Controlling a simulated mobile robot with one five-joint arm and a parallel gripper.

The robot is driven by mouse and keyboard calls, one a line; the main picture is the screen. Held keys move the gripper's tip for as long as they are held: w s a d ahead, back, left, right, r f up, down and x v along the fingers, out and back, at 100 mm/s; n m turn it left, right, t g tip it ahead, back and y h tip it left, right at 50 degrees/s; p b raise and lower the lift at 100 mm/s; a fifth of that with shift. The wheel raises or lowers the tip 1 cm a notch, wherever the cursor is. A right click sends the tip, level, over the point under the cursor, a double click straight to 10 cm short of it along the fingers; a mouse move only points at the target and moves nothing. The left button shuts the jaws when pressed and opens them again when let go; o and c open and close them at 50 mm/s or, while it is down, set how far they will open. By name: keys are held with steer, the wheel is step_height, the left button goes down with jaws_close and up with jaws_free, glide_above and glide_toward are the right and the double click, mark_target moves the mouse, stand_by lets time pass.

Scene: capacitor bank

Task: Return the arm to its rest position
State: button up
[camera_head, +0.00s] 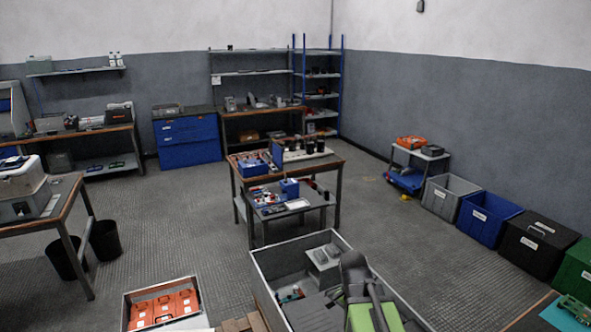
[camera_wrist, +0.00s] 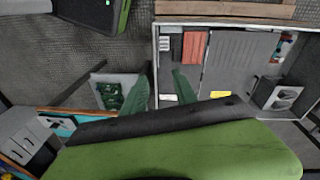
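My arm, green and dark grey, shows at the bottom of the head view, over the right part of a large grey open-topped bin (camera_head: 268,290). In the wrist view the two dark green fingers of my gripper (camera_wrist: 160,88) stand apart, with nothing held between them. The bin also shows in the wrist view (camera_wrist: 154,50), past the fingers. The fingertips cannot be made out clearly in the head view.
The bin holds a pale box (camera_head: 323,257) and other parts. A tray of orange blocks (camera_head: 127,312) stands to its left. Crates (camera_head: 535,245) line the right wall. Open floor (camera_head: 180,215) lies left of the bench.

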steer(key=a+n, duration=0.1)
steer(key=n, duration=0.2)
steer(key=a+n+y, duration=0.1)
steer(key=a+n, duration=0.1)
steer(key=n, duration=0.2)
steer(key=s+a+n, duration=0.1)
steer(key=a+n, duration=0.1)
steer(key=n, duration=0.2)
steer(key=shift+f+y, duration=0.1)
steer(key=shift+y, duration=0.2)
